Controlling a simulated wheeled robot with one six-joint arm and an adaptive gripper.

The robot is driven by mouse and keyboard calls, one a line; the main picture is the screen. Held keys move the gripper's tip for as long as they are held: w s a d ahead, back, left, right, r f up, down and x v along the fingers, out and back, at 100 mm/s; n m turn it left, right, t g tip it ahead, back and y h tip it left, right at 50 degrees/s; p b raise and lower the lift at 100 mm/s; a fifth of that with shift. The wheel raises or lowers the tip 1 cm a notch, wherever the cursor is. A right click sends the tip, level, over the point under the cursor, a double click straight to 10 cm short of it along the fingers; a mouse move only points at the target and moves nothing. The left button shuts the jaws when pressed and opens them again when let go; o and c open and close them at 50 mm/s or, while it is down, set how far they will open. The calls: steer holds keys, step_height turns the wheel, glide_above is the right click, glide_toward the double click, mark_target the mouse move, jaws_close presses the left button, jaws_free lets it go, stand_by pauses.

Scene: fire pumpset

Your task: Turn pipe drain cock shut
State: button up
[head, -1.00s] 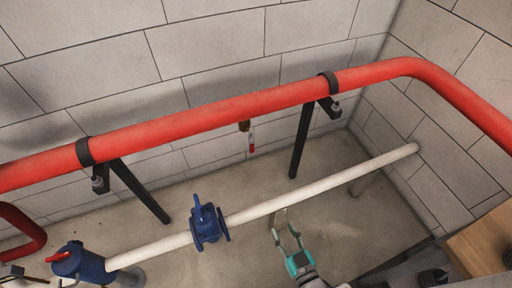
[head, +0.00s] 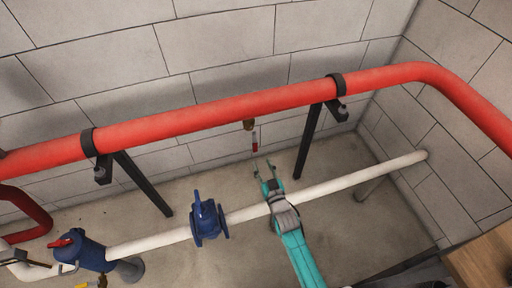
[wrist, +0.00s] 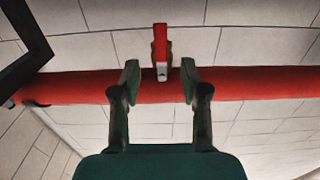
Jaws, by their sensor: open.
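The drain cock has a small brass body (head: 248,125) under the red pipe (head: 190,119). Its red-tipped lever (head: 254,142) hangs down against the wall in the head view. My gripper (head: 265,168) is open and empty, its fingertips just below the lever's lower end in that view. In the wrist view the lever (wrist: 160,42) points up the picture, its metal part showing in the gap between the open fingertips (wrist: 160,74). It appears to lie beyond the tips, and I see no contact. The cock's inner parts are hidden.
A white pipe (head: 330,187) with a blue valve (head: 207,218) runs low beneath my arm. Black brackets (head: 308,140) hold the red pipe off the block wall. A wooden box (head: 480,258) stands at the lower right.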

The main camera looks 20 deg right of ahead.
mark_target(256, 148)
steer(key=w, duration=0.9)
jaws_close()
